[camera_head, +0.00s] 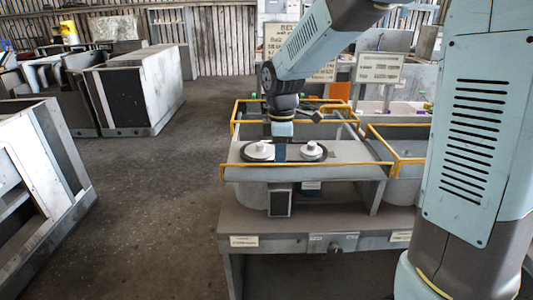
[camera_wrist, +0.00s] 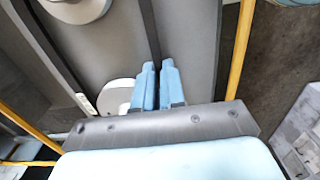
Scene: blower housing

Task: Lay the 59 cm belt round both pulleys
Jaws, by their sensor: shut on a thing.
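Two pale pulleys stand on the grey top plate in the head view, the left pulley (camera_head: 258,149) and the right pulley (camera_head: 311,150). My gripper (camera_head: 280,155) points down between them, low over the plate. In the wrist view, the gripper's pale blue fingers (camera_wrist: 157,68) are shut on a dark strand of the belt (camera_wrist: 151,35), which runs away from the fingertips. One pulley (camera_wrist: 75,8) is at the top left edge; the other (camera_wrist: 118,95) is partly hidden behind the fingers. Whether the belt sits in either pulley's groove cannot be told.
Yellow rails (camera_head: 300,177) edge the grey housing (camera_head: 352,172), one running close to the fingers in the wrist view (camera_wrist: 241,45). A second railed bin (camera_head: 400,150) adjoins on the right. Grey cabinets (camera_head: 140,90) stand at the left, with open floor (camera_head: 170,200) between.

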